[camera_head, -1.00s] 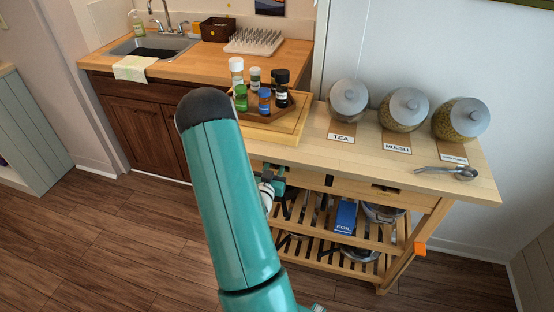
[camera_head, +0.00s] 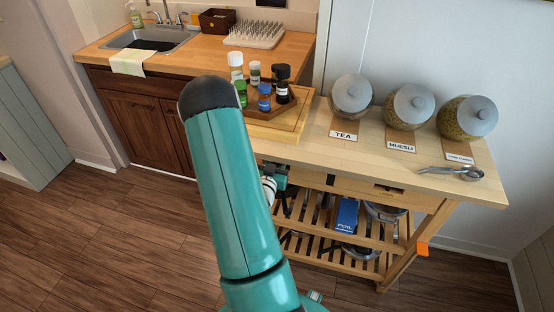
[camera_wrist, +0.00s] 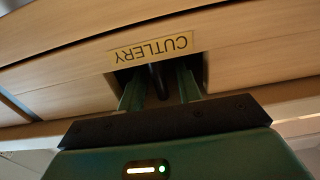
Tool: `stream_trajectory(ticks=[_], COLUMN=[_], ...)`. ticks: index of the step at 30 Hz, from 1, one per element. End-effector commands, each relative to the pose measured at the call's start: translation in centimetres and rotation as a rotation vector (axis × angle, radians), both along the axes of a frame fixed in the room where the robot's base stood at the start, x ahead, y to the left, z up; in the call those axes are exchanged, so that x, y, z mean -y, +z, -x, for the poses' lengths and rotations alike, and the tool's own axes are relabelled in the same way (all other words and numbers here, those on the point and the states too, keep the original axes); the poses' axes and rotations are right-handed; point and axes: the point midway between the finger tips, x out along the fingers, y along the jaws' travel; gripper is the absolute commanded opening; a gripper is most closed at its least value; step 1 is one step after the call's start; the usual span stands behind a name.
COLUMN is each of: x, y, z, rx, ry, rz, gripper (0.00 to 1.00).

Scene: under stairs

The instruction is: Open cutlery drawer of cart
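The wooden cart (camera_head: 350,157) stands against the wall at the right in the head view. Its cutlery drawer (camera_wrist: 60,75) fills the wrist view, with an upside-down CUTLERY label (camera_wrist: 152,46) above a dark handle recess. The drawer looks about flush with the cart frame. My gripper (camera_wrist: 160,82) has its two green fingers apart inside the recess, with a dark upright bar between them. I see no clear contact between fingers and bar. In the head view my gripper (camera_head: 277,178) is at the cart's front, partly hidden by my teal arm.
A tray (camera_head: 275,112) holds several small bottles. Wooden floor (camera_head: 110,230) is clear at the left.

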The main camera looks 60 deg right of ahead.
Motion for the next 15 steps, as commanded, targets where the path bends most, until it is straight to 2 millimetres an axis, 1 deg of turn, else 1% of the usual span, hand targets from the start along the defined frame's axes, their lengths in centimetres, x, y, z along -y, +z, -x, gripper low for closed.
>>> stream_trajectory(ticks=[1,5,6,7,15], x=[-0.02,-0.02,-0.01,0.0,0.12], y=[0.01,0.01,0.01,0.0,0.0], z=[-0.02,-0.02,-0.02,-0.02,-0.05], rx=[0.0,0.0,0.0,0.0,0.0], ry=[0.0,0.0,0.0,0.0,0.0], rz=[0.0,0.0,0.0,0.0,0.0], gripper=[0.35,0.09,0.01,0.0,0.0])
